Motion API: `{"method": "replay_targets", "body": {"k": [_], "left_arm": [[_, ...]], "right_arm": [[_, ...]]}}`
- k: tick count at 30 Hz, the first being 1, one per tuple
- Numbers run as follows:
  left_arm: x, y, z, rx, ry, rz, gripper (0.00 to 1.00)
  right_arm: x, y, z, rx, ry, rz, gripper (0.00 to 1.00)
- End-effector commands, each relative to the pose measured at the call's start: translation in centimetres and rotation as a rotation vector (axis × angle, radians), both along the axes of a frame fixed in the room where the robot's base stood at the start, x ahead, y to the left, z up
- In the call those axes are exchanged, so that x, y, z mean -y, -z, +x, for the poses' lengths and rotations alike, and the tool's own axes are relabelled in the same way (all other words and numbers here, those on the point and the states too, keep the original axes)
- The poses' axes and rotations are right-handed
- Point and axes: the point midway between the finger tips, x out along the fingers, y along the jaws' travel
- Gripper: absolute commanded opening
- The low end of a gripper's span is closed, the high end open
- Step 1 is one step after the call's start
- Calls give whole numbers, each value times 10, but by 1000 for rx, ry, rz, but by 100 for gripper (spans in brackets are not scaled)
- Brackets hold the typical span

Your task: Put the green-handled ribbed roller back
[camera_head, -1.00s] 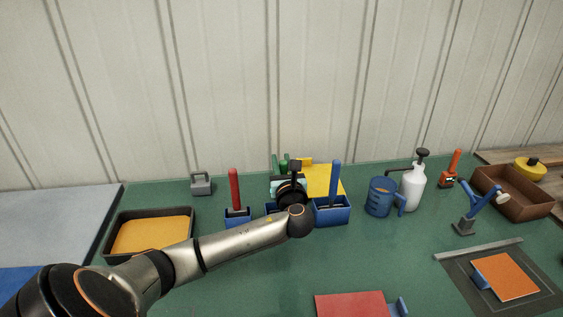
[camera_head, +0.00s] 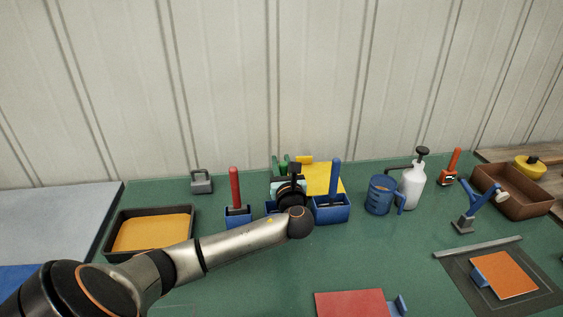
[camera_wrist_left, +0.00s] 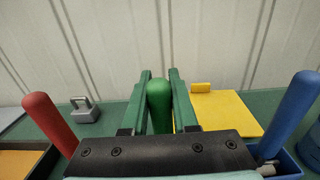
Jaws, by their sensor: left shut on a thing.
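The roller's green handle (camera_wrist_left: 159,104) stands upright between the two green fingers of my left gripper (camera_wrist_left: 160,100) in the left wrist view. The gripper is shut on it. In the head view my left gripper (camera_head: 283,168) is at the back middle of the table, mostly hidden behind my own wrist. A blue holder (camera_head: 270,206) shows in part beneath it, between the holders with the red and blue handles. The roller's ribbed end is hidden, so I cannot tell how deep it sits in the holder. My right gripper is not in view.
A red handle (camera_head: 235,187) and a blue handle (camera_head: 335,176) stand in blue holders close on either side. A yellow board (camera_head: 325,179) lies behind. A blue jug (camera_head: 380,195) and white spray bottle (camera_head: 412,185) stand to the right. The front middle is clear except for a red plate (camera_head: 350,304).

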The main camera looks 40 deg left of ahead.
Motion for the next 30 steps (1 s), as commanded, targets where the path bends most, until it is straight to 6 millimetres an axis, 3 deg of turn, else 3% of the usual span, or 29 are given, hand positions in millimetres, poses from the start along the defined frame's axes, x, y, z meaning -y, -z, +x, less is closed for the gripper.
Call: {"method": "replay_targets", "body": {"k": [8,9,18,26,30], "left_arm": [[0,3,0,0,0,0,0],[0,3,0,0,0,0,29],[0,3,0,0,0,0,62],[1,4,-1,-1,0,0,62],[11,5,-7,-2,3,-1,62]], "right_arm": [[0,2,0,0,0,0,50],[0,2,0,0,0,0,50],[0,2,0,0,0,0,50],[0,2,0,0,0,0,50],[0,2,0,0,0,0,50]]}}
